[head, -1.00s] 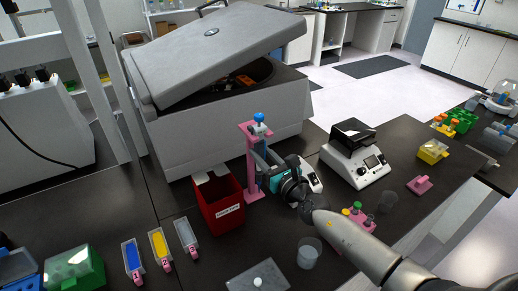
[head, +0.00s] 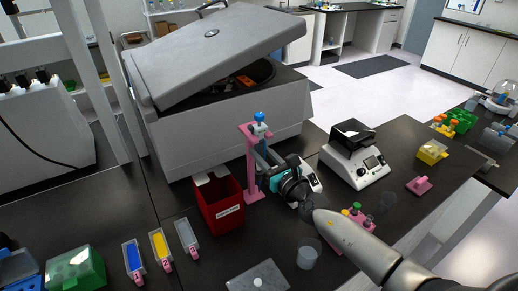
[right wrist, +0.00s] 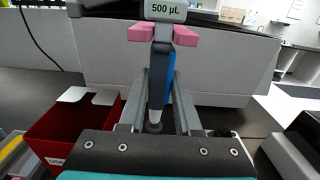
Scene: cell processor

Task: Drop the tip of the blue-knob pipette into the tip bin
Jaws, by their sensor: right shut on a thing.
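The blue-knob pipette (head: 260,118) stands upright in a pink stand (head: 251,165) in the head view. In the right wrist view, the pipette (right wrist: 168,85) shows its 500 µL display, a blue body side and a pale lower part. My right gripper (head: 262,155) is shut on the pipette; its fingers (right wrist: 160,95) lie on both sides of it. The pipette's lowest end and tip are hidden. The red tip bin (head: 219,205), with a white label, stands just left of the stand. It also shows at the left in the right wrist view (right wrist: 75,132). My left gripper is not in view.
A large grey centrifuge (head: 225,125) with its lid raised stands behind the stand. A white device (head: 356,165) is at the right. Reservoirs (head: 158,246) lie left of the bin. A clear cup (head: 308,254) and a grey box (head: 258,277) stand in front.

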